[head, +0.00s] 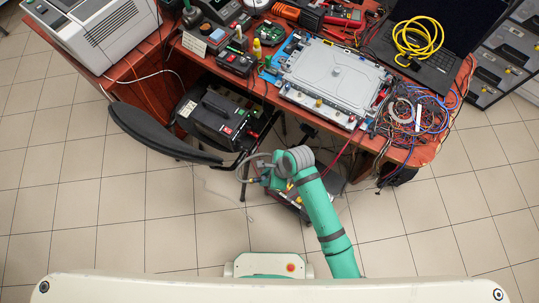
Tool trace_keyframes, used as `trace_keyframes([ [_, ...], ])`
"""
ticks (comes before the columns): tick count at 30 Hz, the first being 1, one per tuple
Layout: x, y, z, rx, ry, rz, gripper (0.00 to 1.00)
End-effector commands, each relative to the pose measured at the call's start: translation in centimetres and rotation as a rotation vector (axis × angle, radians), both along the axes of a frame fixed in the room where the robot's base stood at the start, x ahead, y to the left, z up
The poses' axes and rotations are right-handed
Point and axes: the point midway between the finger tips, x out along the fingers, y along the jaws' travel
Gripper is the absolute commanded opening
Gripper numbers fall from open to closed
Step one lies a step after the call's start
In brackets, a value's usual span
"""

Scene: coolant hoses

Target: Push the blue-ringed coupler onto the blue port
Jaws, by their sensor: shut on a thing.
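My green arm reaches up from the lower right, and its grey wrist is bent over in the middle of the head view. My gripper (262,181) is small here and partly hidden by the wrist. It is shut on a small brass-coloured hose end (251,181), the coupler, with a grey hose (243,164) looping beside it. No blue ring can be made out. The gripper is in front of the table and apart from the grey flat unit (335,72) on it. Small coloured fittings (318,103) line that unit's front edge; which is the blue port is too small to tell.
The red-brown table (425,153) is crowded. A laptop (432,67) with yellow cable (418,37) and tangled wires (415,115) lie right of the unit. A black chair (160,135) and black case (215,118) stand left. Tiled floor is open in front.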

Motion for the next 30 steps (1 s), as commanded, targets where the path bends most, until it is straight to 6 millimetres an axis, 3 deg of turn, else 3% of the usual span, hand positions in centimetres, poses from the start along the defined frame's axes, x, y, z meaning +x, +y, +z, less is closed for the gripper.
trace_keyframes([
  [30,2.2,3.4,6.5,-0.002,0.000,0.603,0.00],
])
